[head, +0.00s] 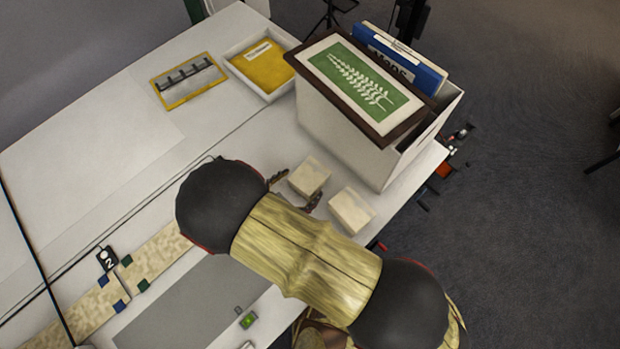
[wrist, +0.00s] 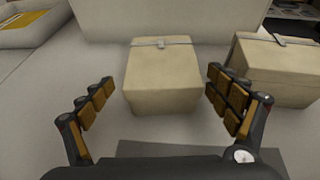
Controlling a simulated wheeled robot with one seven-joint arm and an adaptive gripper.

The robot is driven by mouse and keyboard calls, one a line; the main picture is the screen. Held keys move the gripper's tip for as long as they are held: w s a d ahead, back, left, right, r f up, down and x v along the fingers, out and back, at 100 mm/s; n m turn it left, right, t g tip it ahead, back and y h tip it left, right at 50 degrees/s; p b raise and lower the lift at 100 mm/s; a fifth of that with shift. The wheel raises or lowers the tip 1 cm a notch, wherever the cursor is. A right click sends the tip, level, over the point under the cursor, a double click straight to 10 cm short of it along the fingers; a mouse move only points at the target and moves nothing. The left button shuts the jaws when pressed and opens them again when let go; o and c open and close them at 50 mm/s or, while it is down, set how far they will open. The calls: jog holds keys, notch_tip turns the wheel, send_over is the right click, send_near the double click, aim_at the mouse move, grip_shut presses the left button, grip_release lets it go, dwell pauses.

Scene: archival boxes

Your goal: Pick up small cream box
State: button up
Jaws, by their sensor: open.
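Two small cream boxes stand side by side on the white table. The left cream box (head: 309,176) shows in the wrist view (wrist: 161,77) between and just ahead of my fingers, with a small grey clasp on its top edge. The right cream box (head: 351,210) stands to the right of my right finger in the wrist view (wrist: 276,68). My gripper (wrist: 160,103) is open and empty, its two fingers spread to either side of the left box. In the head view my gripper (head: 295,192) is partly hidden by my arm.
A large white bin (head: 344,135) stands behind the boxes, holding a framed fern picture (head: 360,82) and a blue binder (head: 404,65). A white tray (head: 231,53) with a yellow folder and a yellow-framed photo (head: 188,80) lie further left. The table's right edge is close to the right box.

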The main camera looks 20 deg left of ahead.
aim_at(310, 178)
jog(key=b+x, duration=0.1)
jog(key=x, duration=0.3)
jog(key=shift+w+d, duration=0.2)
jog(key=shift+c, duration=0.5)
jog(key=c, duration=1.4)
